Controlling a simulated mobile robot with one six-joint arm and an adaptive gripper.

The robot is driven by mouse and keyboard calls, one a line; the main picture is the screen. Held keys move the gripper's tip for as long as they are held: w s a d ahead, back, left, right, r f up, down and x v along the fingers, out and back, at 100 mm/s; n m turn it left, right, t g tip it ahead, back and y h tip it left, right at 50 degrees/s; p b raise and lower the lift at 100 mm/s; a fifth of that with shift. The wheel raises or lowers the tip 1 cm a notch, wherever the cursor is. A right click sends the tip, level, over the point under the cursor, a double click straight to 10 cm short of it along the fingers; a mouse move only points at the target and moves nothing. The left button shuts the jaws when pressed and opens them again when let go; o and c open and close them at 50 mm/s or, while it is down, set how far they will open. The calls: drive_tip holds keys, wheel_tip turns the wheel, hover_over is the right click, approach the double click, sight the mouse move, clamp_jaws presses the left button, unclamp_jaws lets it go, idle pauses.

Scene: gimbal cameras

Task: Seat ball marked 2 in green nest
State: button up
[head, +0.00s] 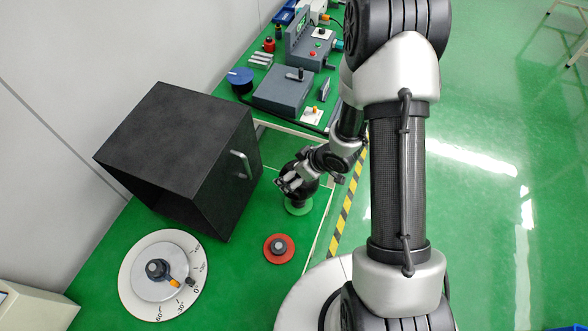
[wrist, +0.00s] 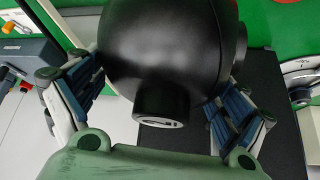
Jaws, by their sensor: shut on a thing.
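The black ball (wrist: 160,45) fills the top of the wrist view. A short black neck (wrist: 161,104) on it faces the camera, and its end carries a pale mark that looks like a 2. My gripper (head: 292,183) is shut on the ball, with one blue-padded finger on each side in the wrist view. In the head view the ball (head: 304,190) is partly behind the fingers, at the green nest (head: 297,209), a light green disc on the table. I cannot tell whether the ball touches the nest or hangs just above it.
A red nest (head: 279,249) with a dark centre lies in front. A large black box (head: 180,155) with a handle stands left, close to my gripper. A round dial (head: 135,290) is at front left. A bench with instruments (head: 285,90) is behind. The table's right edge is near.

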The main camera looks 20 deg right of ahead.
drive_tip(key=shift+f+b, duration=0.65)
drive_tip(key=shift+f, duration=0.2)
drive_tip(key=o, duration=1.6)
drive_tip(key=v, duration=1.2)
